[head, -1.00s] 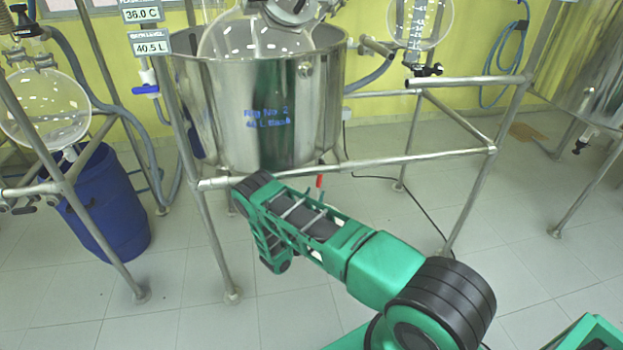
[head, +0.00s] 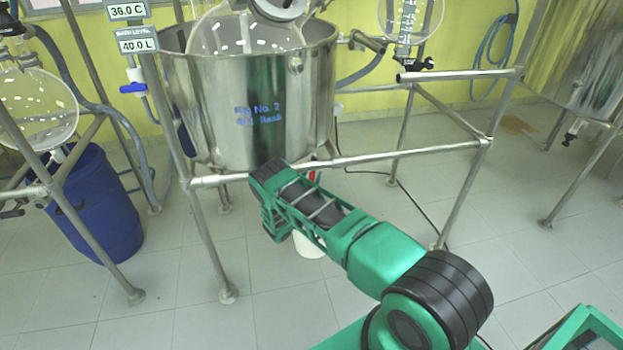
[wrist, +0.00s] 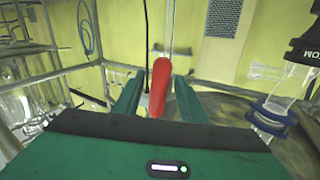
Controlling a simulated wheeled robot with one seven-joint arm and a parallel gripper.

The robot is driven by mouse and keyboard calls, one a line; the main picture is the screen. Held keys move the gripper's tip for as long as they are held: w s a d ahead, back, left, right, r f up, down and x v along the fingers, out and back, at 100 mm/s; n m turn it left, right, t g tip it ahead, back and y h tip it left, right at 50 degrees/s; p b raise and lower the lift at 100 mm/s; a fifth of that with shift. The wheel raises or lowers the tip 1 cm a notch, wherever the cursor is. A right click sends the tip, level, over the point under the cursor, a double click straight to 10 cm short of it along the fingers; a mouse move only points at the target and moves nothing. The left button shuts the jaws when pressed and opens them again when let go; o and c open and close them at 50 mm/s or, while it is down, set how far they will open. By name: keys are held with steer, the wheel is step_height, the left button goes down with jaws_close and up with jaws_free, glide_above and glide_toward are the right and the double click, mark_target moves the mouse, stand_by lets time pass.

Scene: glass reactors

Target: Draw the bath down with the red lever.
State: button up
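The steel bath (head: 215,110), with blue writing on its side, stands in a pipe frame in the head view. The bath level display (head: 137,45) reads 40.0 L. A bit of the red lever (head: 313,176) shows under the bath, beside my arm. In the wrist view the red lever (wrist: 160,86) stands between the two green fingers of my gripper (wrist: 159,78). The fingers are spread, with a gap on the left; contact on the right is hard to judge. In the head view my arm hides the gripper.
The frame's front rail (head: 400,157) crosses above my arm. A white container (head: 308,245) stands on the floor behind my arm. A blue drum (head: 95,205) stands at the left. A clear fitting with a blue clamp (wrist: 270,112) is right of my gripper.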

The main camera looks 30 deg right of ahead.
steer(key=shift+d, duration=0.1)
jaws_close()
